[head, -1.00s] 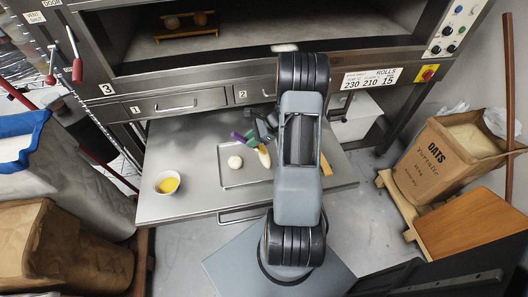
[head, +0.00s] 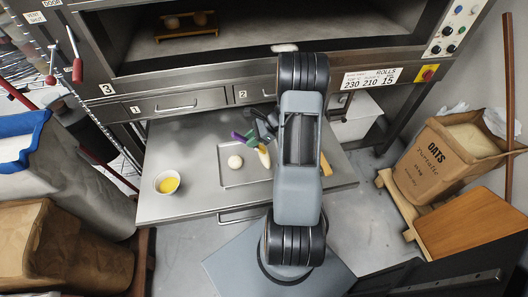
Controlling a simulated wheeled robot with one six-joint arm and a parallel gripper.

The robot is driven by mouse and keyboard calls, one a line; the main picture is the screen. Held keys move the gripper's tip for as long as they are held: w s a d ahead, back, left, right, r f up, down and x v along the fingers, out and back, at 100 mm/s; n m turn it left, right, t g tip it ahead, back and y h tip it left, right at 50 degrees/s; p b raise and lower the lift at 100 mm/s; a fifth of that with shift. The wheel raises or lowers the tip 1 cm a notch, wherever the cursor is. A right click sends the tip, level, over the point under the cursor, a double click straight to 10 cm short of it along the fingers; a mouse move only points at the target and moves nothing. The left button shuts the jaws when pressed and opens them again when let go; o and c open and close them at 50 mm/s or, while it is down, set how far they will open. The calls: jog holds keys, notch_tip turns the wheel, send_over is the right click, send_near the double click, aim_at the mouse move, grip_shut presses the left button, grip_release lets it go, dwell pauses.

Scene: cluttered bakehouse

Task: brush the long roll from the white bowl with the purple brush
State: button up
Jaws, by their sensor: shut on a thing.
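The white bowl (head: 167,182) with yellow liquid stands at the left of the steel table. My gripper (head: 259,131) is over the grey tray, shut on the purple brush (head: 238,136), whose purple end sticks out to the left. A green part shows beside the jaws. A pale, yellowish long shape (head: 264,157) lies just below the jaws; it looks like the long roll, but I cannot tell whether the brush touches it. My arm hides the tray's right part.
A round pale roll (head: 235,162) lies on the tray (head: 226,180). A brown strip (head: 325,165) shows right of my arm. The oven (head: 180,106) rises behind the table. Sacks stand left, an oats sack (head: 433,160) right. The table between bowl and tray is clear.

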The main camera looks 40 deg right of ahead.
jog(key=shift+s+a, duration=0.25)
jog(key=shift+s, duration=0.25)
jog(key=shift+r, duration=0.1)
jog(key=shift+r+p, duration=2.4)
jog(key=shift+r, duration=0.5)
